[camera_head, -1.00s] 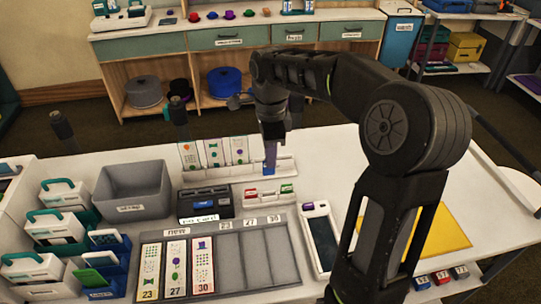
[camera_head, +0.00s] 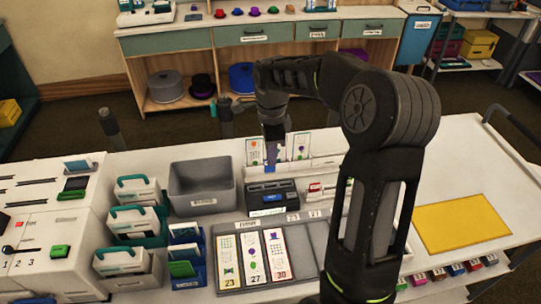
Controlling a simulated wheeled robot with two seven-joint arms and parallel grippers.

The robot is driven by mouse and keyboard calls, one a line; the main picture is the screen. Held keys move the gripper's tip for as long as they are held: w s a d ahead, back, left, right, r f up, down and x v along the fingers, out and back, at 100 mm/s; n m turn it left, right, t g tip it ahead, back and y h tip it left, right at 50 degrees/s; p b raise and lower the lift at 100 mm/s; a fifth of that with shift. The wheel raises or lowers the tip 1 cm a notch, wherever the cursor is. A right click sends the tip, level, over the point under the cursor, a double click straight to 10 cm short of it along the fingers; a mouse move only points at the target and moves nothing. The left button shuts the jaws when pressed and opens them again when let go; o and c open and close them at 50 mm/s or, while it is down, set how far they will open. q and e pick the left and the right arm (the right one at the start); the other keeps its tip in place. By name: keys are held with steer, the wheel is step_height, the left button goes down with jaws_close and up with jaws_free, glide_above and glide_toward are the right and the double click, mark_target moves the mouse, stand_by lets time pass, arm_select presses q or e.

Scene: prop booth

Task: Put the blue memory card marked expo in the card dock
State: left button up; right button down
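My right gripper (camera_head: 272,138) reaches down over the back of the table, behind the black card dock (camera_head: 289,188). It looks shut on a blue-purple card (camera_head: 271,154), which hangs upright below the fingers. The marking on the card is too small to read. The card is over the dock's rear side in the picture; I cannot tell whether it touches anything. The dock shows a blue patch on its front and a white label below. My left gripper is not in view.
A grey bin (camera_head: 201,203) stands left of the dock. An event tray (camera_head: 307,262) with printed strips lies in front. Upright strips stand behind the dock. White teal-handled cases (camera_head: 135,221) are at left. A yellow mat (camera_head: 463,223) lies at right, with clear table around it.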

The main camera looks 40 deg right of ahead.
mark_target(272, 169)
steer(key=shift+d, duration=0.1)
steer(key=shift+f, duration=0.1)
steer(key=shift+f+b, duration=1.7)
steer(key=shift+f, duration=0.6)
steer(key=shift+f, duration=0.3)
steer(key=shift+f+b, duration=1.1)
steer(key=shift+f, duration=0.05)
steer(key=shift+f, duration=0.1)
steer(key=c, duration=1.5)
jaws_free()
steer(key=shift+c, duration=0.2)
